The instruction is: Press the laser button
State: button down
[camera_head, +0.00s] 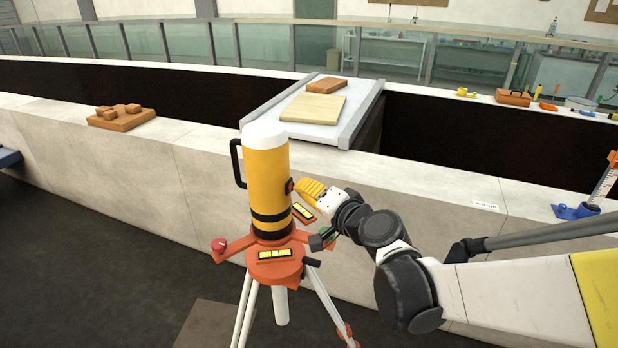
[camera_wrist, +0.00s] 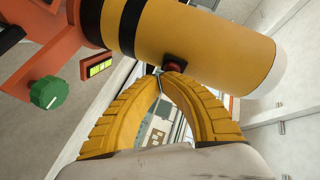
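The laser (camera_head: 264,178) is a yellow cylinder with black bands, a white cap and a black side handle. It stands upright on an orange tripod head (camera_head: 275,262). Its laser button is a small red knob in a dark mount on the cylinder's right side; the button also shows in the wrist view (camera_wrist: 174,66). My gripper (camera_head: 297,186) has yellow ribbed fingers pointing at the button from the right. In the wrist view its fingertips (camera_wrist: 165,75) come together, empty, right at the button. I cannot tell whether they touch it.
Yellow levels and a green knob (camera_wrist: 48,92) sit on the tripod head near my wrist. A concrete flume wall (camera_head: 130,150) runs behind, with a bridging tray (camera_head: 290,132) holding boards. Wooden blocks (camera_head: 121,118) lie on the wall at left; a blue-based gauge (camera_head: 577,211) stands at right.

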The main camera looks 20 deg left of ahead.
dwell(0.4)
jog(key=shift+d, duration=0.45)
jog(key=shift+s+d+b, duration=0.15)
jog(key=shift+d+b, duration=0.05)
jog(key=shift+d, duration=1.3)
jog(key=shift+s+d+b, duration=0.1)
jog(key=shift+d+b, duration=0.1)
jog(key=shift+d, duration=1.3)
